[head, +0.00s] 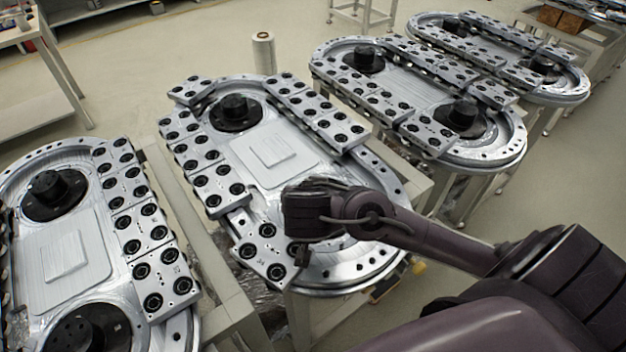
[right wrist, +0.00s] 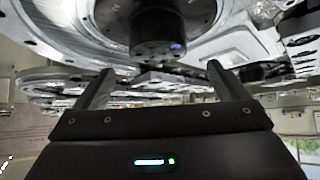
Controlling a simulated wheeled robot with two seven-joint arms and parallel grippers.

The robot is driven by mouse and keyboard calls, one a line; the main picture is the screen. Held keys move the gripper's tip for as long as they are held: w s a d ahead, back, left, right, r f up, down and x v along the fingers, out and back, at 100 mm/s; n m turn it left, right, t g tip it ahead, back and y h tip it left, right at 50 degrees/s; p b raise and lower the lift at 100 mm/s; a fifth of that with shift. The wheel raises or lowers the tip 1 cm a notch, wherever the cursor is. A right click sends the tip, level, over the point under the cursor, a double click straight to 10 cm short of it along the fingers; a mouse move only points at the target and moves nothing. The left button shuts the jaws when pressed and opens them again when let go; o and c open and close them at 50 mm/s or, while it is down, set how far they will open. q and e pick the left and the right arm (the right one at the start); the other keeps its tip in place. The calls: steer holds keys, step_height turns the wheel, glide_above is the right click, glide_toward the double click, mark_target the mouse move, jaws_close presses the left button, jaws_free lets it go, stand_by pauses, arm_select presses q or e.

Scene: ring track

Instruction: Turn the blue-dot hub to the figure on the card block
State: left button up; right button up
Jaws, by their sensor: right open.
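The blue-dot hub (right wrist: 160,30) is a round black hub on a wide dark flange, seen in the right wrist view with a small blue dot on its side. My right gripper (right wrist: 159,74) is open. Its two fingers point toward the hub from either side, with nothing between them that I can see being held. In the head view my right wrist covers the near end of the middle track (head: 353,255), hiding that hub and the fingertips. No card block with a readable figure can be made out. My left gripper is not in view.
The middle track's far black hub (head: 235,108) and plain raised centre plate (head: 265,147) are in the open. Rows of silver carriages with black rollers line its sides. Another track (head: 62,255) stands at left, more at back right. A white roll (head: 263,52) stands behind.

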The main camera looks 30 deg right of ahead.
steer(key=x, duration=0.6)
steer(key=shift+d+f, duration=0.2)
steer(key=shift+f, duration=0.05)
steer(key=shift+w+d+f, duration=0.1)
steer(key=shift+w+f, duration=0.15)
steer(key=shift+w, duration=0.1)
steer(key=c, duration=1)
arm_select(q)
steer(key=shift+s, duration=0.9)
